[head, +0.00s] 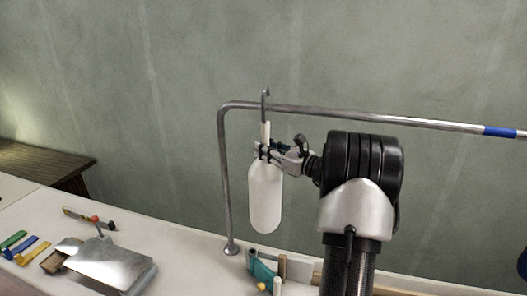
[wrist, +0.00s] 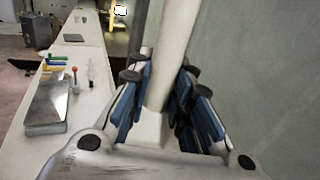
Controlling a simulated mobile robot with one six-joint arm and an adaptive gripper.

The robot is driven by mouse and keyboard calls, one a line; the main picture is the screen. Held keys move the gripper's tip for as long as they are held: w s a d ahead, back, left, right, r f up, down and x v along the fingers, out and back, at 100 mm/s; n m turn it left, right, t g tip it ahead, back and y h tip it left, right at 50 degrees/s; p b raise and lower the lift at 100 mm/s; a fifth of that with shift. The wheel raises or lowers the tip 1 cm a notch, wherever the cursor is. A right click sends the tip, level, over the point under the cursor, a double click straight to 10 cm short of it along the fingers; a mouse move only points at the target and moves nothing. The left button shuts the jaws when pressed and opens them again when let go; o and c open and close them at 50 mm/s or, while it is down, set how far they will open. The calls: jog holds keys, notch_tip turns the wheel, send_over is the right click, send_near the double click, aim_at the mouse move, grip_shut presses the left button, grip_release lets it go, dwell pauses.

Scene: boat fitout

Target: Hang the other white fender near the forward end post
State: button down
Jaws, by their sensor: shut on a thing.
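The white fender (head: 265,198) hangs upright in the head view, with a thin neck and a metal hook (head: 265,100) at its top. My gripper (head: 262,152) is shut on the fender's neck, which also shows between the blue finger pads (wrist: 157,95) in the wrist view. The hook's top stands above the rail (head: 330,112), close to the bend at its left end. I cannot tell whether the hook touches the rail or is in front of it. The end post (head: 225,180) is just left of the fender and runs down to a round foot on the white deck.
A teal tool (head: 263,275) lies below the fender. A blue band (head: 499,131) marks the rail at right. A wall stands behind.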

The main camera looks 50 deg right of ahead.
jog(key=shift+w+d+r+p, duration=0.1)
jog(key=shift+w+d+p, duration=0.3)
jog(key=shift+d, duration=0.5)
jog(key=shift+f+b, duration=1.1)
jog(key=shift+f, duration=0.5)
jog(key=c, duration=1.7)
grip_release()
jog(key=o, duration=0.3)
jog(key=shift+o, duration=0.2)
jog(key=shift+f, duration=0.2)
